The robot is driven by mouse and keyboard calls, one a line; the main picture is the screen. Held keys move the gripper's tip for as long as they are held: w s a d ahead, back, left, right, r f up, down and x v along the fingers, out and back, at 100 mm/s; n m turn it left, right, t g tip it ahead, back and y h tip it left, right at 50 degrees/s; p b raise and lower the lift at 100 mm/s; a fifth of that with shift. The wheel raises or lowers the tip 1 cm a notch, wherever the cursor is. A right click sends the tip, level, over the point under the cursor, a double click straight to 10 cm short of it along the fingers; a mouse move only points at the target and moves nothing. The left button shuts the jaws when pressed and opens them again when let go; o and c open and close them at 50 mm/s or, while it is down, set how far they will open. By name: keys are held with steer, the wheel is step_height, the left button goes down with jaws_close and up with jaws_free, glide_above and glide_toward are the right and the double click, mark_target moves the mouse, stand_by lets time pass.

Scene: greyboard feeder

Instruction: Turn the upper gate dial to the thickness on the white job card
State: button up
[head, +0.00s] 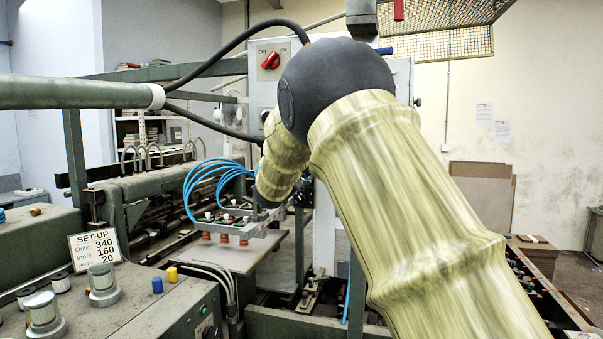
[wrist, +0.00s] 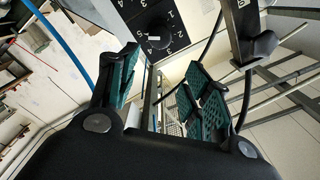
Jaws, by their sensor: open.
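In the wrist view a black dial plate with white numbers (wrist: 132,12) carries a dark round knob (wrist: 158,31) with a pale mark. A second dark knob (wrist: 262,45) on another plate shows at the right. I cannot tell which is the upper gate dial. My gripper (wrist: 163,88) is open and empty, its teal-padded fingers apart, with the numbered dial beyond the gap. In the head view my arm hides the dials and most of the gripper. A sliver of white card marked JOB (head: 583,335) shows at the bottom right edge; its thickness figure is out of view.
A SET-UP card (head: 95,246) reads outer 340, inner 160, height 20. Blue hoses (head: 205,175) and a suction-cup bar (head: 225,228) lie left of my arm. A grey cabinet with a red switch (head: 270,61) stands behind it. A green rail (head: 75,93) crosses the left.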

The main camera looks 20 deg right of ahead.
steer(key=w+d+f+p, duration=0.1)
steer(key=w+d, duration=0.1)
steer(key=w, duration=0.3)
steer(key=shift+w+d+f, duration=0.2)
steer(key=shift+d+f, duration=0.05)
steer(key=shift+d, duration=0.15)
steer(key=shift+w+f, duration=0.7)
steer(key=shift+w, duration=0.15)
steer(key=shift+c, duration=0.7)
steer(key=shift+w, duration=0.1)
steer(key=c, duration=0.3)
steer(key=shift+s+r, duration=0.15)
steer(key=shift+s, duration=0.1)
steer(key=c, duration=0.6)
